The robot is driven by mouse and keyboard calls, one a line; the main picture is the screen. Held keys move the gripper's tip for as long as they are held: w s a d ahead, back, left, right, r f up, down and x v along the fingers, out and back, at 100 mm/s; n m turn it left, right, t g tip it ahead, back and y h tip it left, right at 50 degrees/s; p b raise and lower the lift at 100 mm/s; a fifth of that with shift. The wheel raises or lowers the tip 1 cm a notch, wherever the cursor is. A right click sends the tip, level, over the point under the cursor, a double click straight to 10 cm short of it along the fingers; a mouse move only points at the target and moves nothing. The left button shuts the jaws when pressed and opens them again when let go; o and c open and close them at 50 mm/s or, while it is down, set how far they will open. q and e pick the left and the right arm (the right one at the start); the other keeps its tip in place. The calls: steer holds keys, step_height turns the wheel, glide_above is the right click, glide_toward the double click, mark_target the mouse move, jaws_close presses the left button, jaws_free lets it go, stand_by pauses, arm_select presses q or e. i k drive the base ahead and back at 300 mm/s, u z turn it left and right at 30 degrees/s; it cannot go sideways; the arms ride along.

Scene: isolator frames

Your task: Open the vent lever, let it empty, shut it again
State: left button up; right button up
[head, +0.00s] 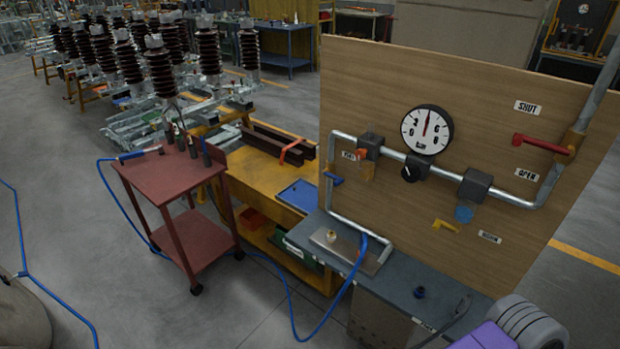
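A wooden panel (480,100) carries a grey pipe run with a round gauge (427,130), its needle pointing nearly straight up. At the left pipe, a small blue lever (333,178) sits below a small label (348,155) too blurred to read surely. At the right pipe, a red lever (541,144) points left, between a SHUT label (527,107) above and an OPEN label (527,174) below. A yellow lever (446,226) is lower on the panel. I cannot tell which lever is the vent. Neither gripper's fingertips show.
A metal plate (325,240) lies on the grey bench (400,290) below the panel. A blue hose (320,325) runs from the bench across the floor. A red trolley (170,180) and yellow bench (255,160) stand left. Purple and grey ribbed shapes fill the lower right corner.

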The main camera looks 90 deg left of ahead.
mark_target(327, 172)
steer(key=u, duration=2.4)
steer(key=k, duration=1.2)
steer(key=u, duration=0.45)
steer(key=i, duration=0.65)
steer(key=u, duration=0.55)
steer(key=i, duration=0.95)
steer(key=z, duration=0.4)
